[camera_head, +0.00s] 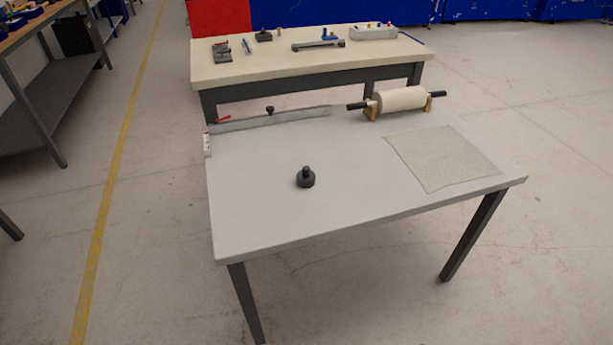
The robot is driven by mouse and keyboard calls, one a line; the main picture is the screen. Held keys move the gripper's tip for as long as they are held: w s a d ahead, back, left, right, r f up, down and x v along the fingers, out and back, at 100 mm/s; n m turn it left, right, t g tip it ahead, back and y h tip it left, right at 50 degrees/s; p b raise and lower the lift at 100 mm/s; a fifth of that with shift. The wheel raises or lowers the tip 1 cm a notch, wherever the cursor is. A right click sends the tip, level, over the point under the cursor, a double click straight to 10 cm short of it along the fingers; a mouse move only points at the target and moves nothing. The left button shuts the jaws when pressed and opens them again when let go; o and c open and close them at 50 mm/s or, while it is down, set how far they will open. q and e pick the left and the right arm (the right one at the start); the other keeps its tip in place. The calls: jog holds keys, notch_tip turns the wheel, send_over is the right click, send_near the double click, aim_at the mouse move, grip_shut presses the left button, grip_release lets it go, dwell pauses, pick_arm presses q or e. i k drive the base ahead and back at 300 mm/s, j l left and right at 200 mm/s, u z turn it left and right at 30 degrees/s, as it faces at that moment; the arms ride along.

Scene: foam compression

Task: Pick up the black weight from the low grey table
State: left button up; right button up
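The black weight (306,179) stands upright near the middle of the low grey table (260,215). It is a short dark cylinder with a small knob on top, and nothing touches it from the sides. The table top around it is bare. Neither of my grippers shows in the head view.
A cream roll on wooden supports (401,100) and a flat beige mat (443,158) lie on the table's right side. A long grey bar (270,119) lies along its back edge. A cream table (290,65) with several tools stands behind. Floor in front is clear.

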aim_at(305, 178)
jog(key=i+l, duration=0.15)
jog(key=l, duration=0.25)
jog(key=i+l, duration=0.15)
jog(key=l, duration=0.25)
jog(key=i+l+u, duration=0.1)
jog(key=l, duration=0.3)
jog(key=i+l, duration=0.15)
jog(key=l, duration=0.25)
jog(key=i+l, duration=0.15)
jog(key=l, duration=0.25)
jog(key=i+j, duration=0.3)
jog(key=i+u, duration=0.05)
